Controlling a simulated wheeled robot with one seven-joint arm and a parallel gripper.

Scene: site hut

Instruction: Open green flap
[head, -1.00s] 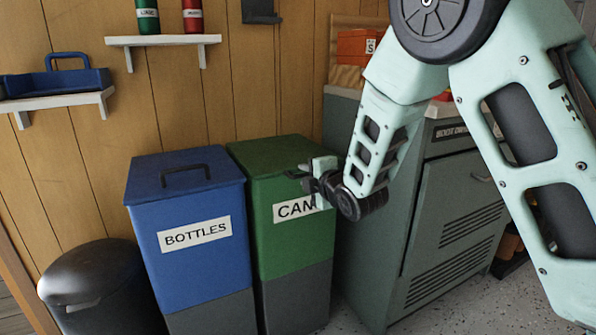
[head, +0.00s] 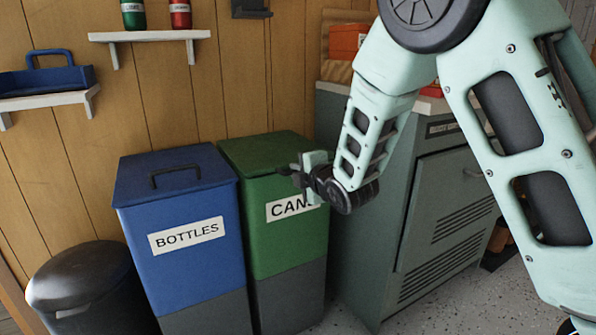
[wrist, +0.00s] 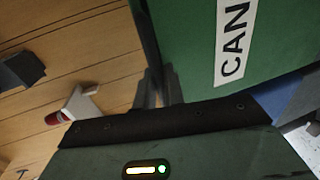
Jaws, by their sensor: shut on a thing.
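The green flap (head: 258,150) is the lid of the green bin (head: 270,245), whose white label reads as CANS, partly covered. The flap looks down and closed. My gripper (head: 300,173) is at the flap's right front edge, above the label. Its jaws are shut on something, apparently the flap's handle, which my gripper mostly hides. In the wrist view the dark fingers (wrist: 160,90) are close together beside the green bin's edge, and the label (wrist: 235,40) shows to their right.
A blue bin (head: 185,255) labelled BOTTLES stands against the green bin's left side. A black round bin (head: 82,285) is at the lower left. A grey-green cabinet (head: 445,215) stands to the right. Wall shelves (head: 150,36) hang above the bins.

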